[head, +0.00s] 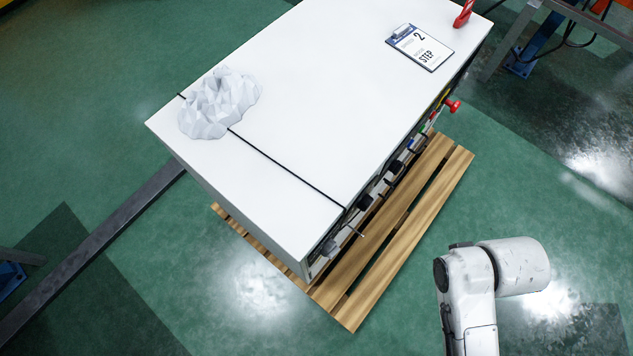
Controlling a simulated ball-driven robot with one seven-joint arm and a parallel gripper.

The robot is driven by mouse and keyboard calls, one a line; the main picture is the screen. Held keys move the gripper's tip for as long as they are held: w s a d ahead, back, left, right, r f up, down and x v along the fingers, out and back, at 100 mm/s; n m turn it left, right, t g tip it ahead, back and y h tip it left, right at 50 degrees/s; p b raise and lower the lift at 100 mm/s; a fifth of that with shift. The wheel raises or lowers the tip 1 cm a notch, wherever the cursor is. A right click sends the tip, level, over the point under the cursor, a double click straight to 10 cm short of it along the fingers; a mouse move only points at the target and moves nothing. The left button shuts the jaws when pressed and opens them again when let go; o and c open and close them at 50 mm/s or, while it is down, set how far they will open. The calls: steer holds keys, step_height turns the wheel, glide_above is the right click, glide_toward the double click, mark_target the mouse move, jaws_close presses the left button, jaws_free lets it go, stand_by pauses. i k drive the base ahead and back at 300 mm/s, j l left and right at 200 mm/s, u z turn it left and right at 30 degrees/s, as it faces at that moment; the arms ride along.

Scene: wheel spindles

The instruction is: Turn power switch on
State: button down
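A white cabinet (290,60) stands with a row of controls along its right side face, seen steeply from above. A red knob (452,105) sticks out near the far end of that face. Black knobs (395,171) and (364,202) lie nearer, and a grey part (329,248) sits near the close corner. I cannot tell which control is the power switch or what position it is in. My white arm shows at the lower right, apart from the cabinet. My gripper is not in view.
The cabinet rests on a wooden pallet (407,222) that juts out below the controls. A clipboard (420,47), a white faceted lump (220,102) and a red object (463,14) are on top. Green floor (540,190) is free to the right.

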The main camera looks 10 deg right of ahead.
mark_target(330, 251)
steer(key=k+l+u, duration=0.1)
steer(key=l+u, duration=0.2)
steer(key=k+l+u, duration=0.15)
steer(key=l+u, duration=0.2)
steer(key=k+l+u, duration=0.3)
steer(key=i+l, duration=0.1)
